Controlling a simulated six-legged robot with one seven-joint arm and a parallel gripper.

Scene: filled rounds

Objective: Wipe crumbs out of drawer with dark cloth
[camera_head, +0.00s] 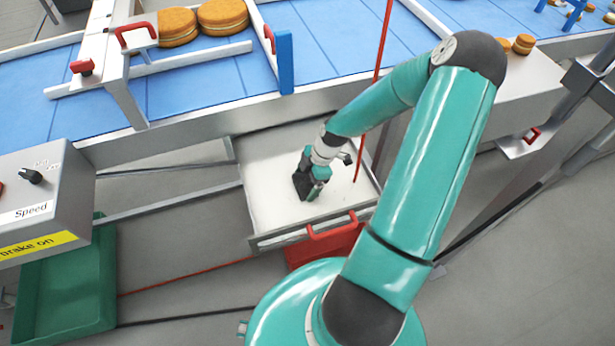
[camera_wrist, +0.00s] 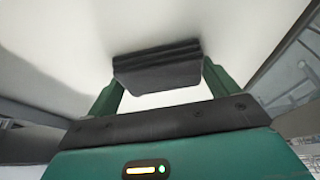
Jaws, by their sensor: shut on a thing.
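The open drawer (camera_head: 262,172) has a white floor and grey walls, with a red handle on its front, below the conveyor. My gripper (camera_head: 312,190) is lowered inside it near the middle. In the wrist view, my gripper (camera_wrist: 160,84) has its green fingers on either side of a folded dark cloth (camera_wrist: 157,64), shut on it. The cloth also shows as a dark patch in the head view (camera_head: 301,184). The wrist view shows the white drawer floor behind the cloth; I cannot tell whether they touch. I cannot make out clear crumbs at this size.
A blue conveyor (camera_head: 200,85) with filled rounds (camera_head: 223,16) runs above the drawer. A red cord (camera_head: 375,85) hangs over the drawer's right side. A green bin (camera_head: 65,290) and a speed control box (camera_head: 45,200) stand at left.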

